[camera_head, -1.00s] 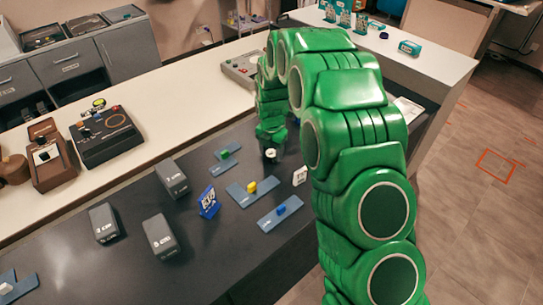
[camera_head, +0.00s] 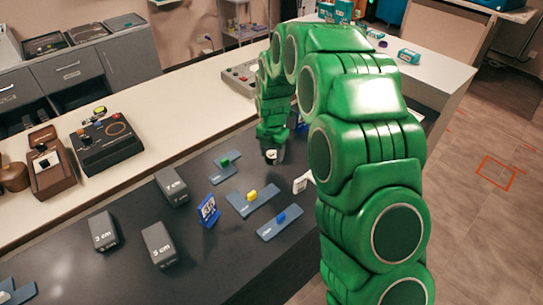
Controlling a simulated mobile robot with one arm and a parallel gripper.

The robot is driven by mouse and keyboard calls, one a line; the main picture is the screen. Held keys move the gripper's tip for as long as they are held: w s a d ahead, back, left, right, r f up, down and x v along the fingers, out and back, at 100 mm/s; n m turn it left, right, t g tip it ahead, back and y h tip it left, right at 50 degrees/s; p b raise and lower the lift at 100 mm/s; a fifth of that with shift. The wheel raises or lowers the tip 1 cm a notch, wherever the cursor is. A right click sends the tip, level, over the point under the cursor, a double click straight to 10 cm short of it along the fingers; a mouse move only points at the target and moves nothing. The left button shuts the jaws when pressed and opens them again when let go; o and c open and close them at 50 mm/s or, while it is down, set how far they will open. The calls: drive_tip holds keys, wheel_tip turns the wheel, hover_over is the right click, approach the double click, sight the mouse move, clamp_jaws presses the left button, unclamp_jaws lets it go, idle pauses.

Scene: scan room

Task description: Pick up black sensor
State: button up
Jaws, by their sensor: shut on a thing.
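My green arm reaches over the dark table. My gripper (camera_head: 271,155) is at its end, pointing down above the table's far part, beyond the blue plates. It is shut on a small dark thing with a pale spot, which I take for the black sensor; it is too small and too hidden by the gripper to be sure. I cannot tell whether it touches the table. No other black sensor stands out.
Blue-grey plates with a green (camera_head: 225,162), a yellow (camera_head: 251,195) and a blue block (camera_head: 282,217) lie near. Dark blocks marked 7 cm (camera_head: 172,185), 3 cm (camera_head: 103,230) and 5 cm (camera_head: 159,244), a blue sign (camera_head: 208,211) and a white tag (camera_head: 303,181) stand on the table.

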drive_tip(key=s+d+r, duration=0.4)
drive_tip(key=s+r, duration=0.4)
drive_tip(key=s, duration=0.4)
drive_tip(key=w+r+m, duration=0.1)
drive_tip(key=w+r, duration=1.4)
drive_tip(key=w+a+f, duration=0.2)
drive_tip(key=w+f, duration=0.7)
drive_tip(key=w, duration=0.3)
drive_tip(key=shift+w, duration=0.4)
drive_tip(key=shift+w+a+f, duration=0.1)
drive_tip(key=shift+f, duration=0.1)
drive_tip(key=shift+w+f, duration=0.1)
drive_tip(key=shift+f, duration=1.4)
drive_tip(key=shift+f, duration=0.15)
